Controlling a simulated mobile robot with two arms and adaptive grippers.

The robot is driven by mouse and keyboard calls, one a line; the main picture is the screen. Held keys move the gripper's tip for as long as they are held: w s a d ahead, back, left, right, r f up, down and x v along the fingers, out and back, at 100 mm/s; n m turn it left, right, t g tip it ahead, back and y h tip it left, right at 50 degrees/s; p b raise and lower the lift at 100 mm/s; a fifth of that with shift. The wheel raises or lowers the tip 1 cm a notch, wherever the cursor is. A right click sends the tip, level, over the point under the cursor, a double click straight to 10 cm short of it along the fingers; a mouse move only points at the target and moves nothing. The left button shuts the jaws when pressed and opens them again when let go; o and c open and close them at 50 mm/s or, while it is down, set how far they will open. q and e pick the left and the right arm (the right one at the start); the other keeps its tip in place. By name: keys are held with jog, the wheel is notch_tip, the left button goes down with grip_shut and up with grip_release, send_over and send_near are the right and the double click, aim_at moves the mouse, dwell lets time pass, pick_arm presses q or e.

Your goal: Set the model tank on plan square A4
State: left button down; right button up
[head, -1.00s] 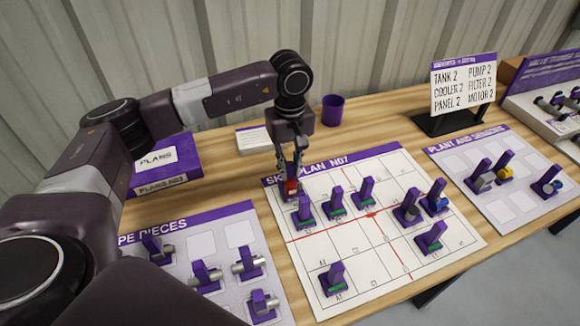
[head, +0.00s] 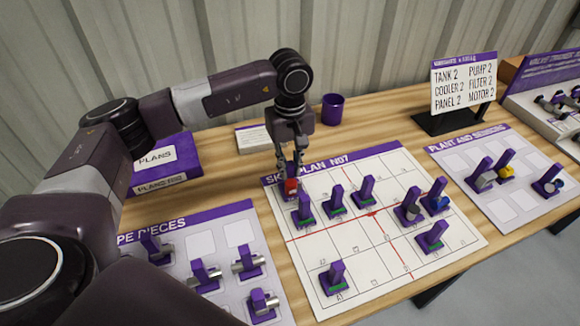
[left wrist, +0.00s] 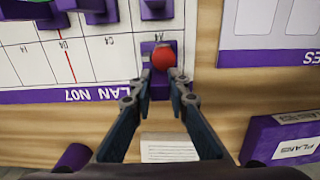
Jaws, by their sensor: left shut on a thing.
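My left gripper (head: 290,178) is shut on a red-ended piece, which I take to be the model tank (head: 291,189). In the left wrist view the red rounded end of the tank (left wrist: 163,58) shows between the fingertips, over a purple body. The piece is at the far left corner of the skid plan board (head: 352,247), at the square behind a standing purple piece (head: 303,209). I cannot tell whether its base touches the board. A purple piece stands on square A1 (head: 334,279). My right gripper is not in view.
Several purple-handled pieces stand on the plan, including one beside the tank. The pipe pieces board (head: 203,245) lies at the left front and the plant board (head: 510,205) at the right. A purple cup (head: 332,109) and a plans box (head: 163,165) stand behind.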

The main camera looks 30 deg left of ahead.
pick_arm(q)
jog(key=shift+f+b, duration=0.5)
jog(key=shift+f, duration=0.15)
jog(key=c, duration=1.8)
grip_release()
jog(key=shift+o, duration=0.2)
jog(key=shift+r, duration=0.1)
jog(key=shift+r, duration=0.55)
jog(key=shift+p, duration=0.3)
jog(key=shift+r+p, duration=1.8)
jog(key=shift+r, duration=1.7)
jog(key=shift+f, duration=0.1)
